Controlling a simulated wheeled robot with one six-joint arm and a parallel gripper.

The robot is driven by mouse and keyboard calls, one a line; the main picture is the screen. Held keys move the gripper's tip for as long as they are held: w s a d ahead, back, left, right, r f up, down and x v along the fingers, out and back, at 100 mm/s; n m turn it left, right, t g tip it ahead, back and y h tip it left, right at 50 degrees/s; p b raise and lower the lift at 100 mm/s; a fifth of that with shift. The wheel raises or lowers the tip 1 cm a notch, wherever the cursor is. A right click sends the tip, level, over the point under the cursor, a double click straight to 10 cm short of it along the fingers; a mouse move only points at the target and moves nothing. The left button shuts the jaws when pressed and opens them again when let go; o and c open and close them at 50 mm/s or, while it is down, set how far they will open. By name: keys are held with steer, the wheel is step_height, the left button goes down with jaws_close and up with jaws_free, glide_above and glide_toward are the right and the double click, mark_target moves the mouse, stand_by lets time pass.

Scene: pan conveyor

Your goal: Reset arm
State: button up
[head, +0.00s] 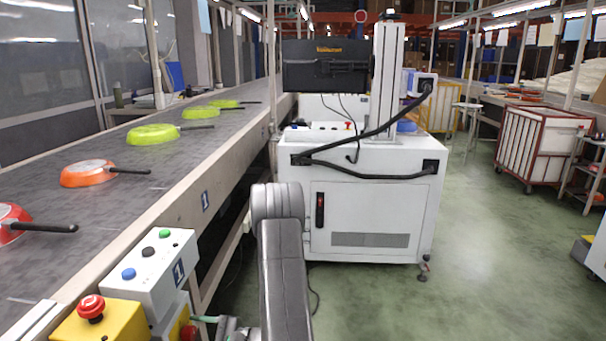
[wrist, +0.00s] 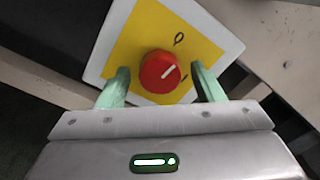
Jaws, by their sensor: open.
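My gripper (wrist: 163,88) is open in the wrist view, with its two greenish fingers apart. A red rotary knob (wrist: 160,72) with a white line sits on a yellow plate (wrist: 130,60) with a white border. The knob shows between and just beyond the fingertips, with gaps on both sides. In the head view my arm (head: 283,270) reaches up from the bottom edge and bends. A part of my gripper (head: 215,322) shows at the bottom, beside the control boxes and next to a red knob (head: 188,332).
A conveyor (head: 110,200) on the left carries several upturned pans, such as an orange one (head: 88,173). A white button box (head: 150,270) and a yellow emergency-stop box (head: 95,322) stand at its near edge. A white machine cabinet (head: 365,215) stands ahead.

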steer(key=m+p, duration=0.4)
steer(key=shift+r+p, duration=0.2)
steer(key=shift+p, duration=0.2)
steer(key=shift+f+m+p, duration=0.2)
steer(key=shift+m+p, duration=0.55)
steer(key=shift+m, duration=0.15)
steer(key=shift+r, duration=0.1)
